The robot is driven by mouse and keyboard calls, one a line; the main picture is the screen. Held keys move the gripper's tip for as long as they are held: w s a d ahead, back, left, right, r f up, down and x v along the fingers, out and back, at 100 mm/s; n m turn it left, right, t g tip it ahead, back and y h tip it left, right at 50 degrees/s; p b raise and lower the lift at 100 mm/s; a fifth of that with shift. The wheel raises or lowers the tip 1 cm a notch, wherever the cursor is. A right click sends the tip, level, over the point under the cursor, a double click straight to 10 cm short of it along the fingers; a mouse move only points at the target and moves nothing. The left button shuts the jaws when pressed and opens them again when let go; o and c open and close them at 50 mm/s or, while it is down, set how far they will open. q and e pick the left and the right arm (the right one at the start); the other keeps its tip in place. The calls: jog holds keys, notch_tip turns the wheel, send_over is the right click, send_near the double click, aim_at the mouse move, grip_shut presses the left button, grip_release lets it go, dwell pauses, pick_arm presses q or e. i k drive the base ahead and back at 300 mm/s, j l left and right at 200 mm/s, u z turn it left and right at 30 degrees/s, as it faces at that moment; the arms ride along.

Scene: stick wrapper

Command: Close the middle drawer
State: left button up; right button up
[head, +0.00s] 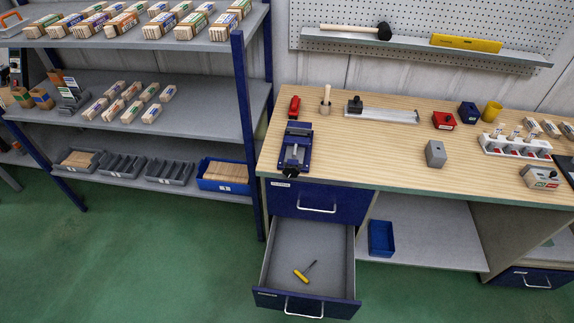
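A drawer unit with blue fronts hangs under the left part of the wooden workbench. Its upper drawer (318,202) is shut and has a silver handle. The drawer below it (337,255) is pulled well out toward me, and its blue front (335,308) with a silver handle faces the bottom of the picture. A screwdriver (303,274) with a yellow handle lies on the grey floor of this open drawer. Any drawer below it is hidden by the open one. I cannot clearly make out either of my grippers in the head view.
A shelf rack (243,120) with boxes, wooden blocks and bins stands left of the bench. The bench top (360,150) holds a blue vise (296,148) and several small items. A blue bin (381,238) sits on the lower shelf. The green floor (130,260) in front is clear.

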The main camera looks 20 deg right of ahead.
aim_at(293, 243)
jog(key=k+l+z, duration=0.25)
jog(key=k, duration=0.15)
jog(key=k+l+z, duration=0.25)
jog(key=k+u, duration=0.1)
